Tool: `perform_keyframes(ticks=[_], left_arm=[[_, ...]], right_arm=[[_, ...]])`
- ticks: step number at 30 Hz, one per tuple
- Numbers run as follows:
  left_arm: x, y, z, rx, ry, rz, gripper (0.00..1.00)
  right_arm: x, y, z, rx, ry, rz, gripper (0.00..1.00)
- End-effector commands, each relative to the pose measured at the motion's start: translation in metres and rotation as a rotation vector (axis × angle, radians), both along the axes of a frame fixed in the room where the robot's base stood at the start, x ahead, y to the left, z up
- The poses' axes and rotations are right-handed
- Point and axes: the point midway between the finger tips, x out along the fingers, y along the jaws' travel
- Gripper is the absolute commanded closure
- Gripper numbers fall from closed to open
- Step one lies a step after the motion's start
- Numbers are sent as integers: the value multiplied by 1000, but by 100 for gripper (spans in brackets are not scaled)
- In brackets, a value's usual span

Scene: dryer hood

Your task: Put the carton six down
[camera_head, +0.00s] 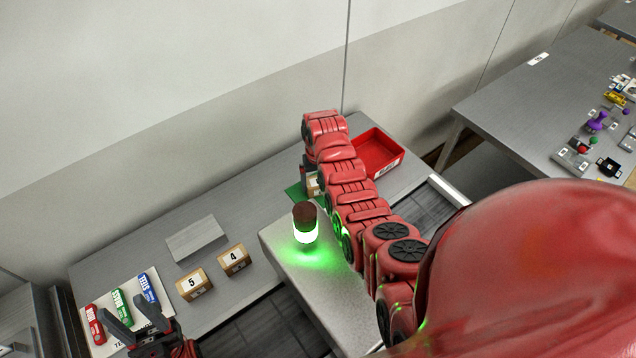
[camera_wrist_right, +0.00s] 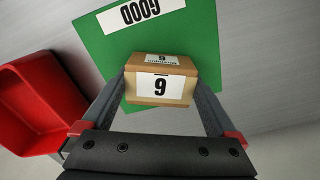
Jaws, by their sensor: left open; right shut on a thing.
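Carton six (camera_wrist_right: 160,80) is a small brown box with white number labels, upside down in the right wrist view. My right gripper (camera_wrist_right: 160,100) is shut on it, one finger on each side. The carton is over the lower part of the green GOOD mat (camera_wrist_right: 210,40); I cannot tell whether it touches. In the head view the carton (camera_head: 313,187) and the mat (camera_head: 295,193) show partly behind my right arm, which hides most of that gripper. My left gripper (camera_head: 132,308) is open and empty at the lower left, in front of a white board.
A red bin (camera_head: 385,150) stands beside the mat. Cartons five (camera_head: 193,286) and four (camera_head: 234,260) sit on the grey table near a grey plate (camera_head: 195,238). A lit green beacon (camera_head: 305,228) stands by my right arm. The white board (camera_head: 95,285) holds coloured tubes.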

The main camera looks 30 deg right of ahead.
Motion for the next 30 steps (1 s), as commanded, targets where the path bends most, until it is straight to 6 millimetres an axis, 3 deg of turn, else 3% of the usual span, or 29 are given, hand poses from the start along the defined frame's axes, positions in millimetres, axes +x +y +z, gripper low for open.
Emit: perform_keyframes(ticks=[8,9,10,21,26,30], left_arm=[[0,0,-4,0,0,0,50],[0,0,-4,0,0,0,50],[0,0,-3,0,0,0,50],[0,0,4,0,0,0,50],[0,0,13,0,0,0,50],[0,0,18,0,0,0,50]], right_arm=[[1,0,-3,-1,-2,0,78],[1,0,-3,-1,-2,0,5],[1,0,-2,-1,-2,0,0],[1,0,8,-1,-4,0,0],[2,-1,41,-2,-9,0,0],[2,-1,78,-2,-9,0,0]])
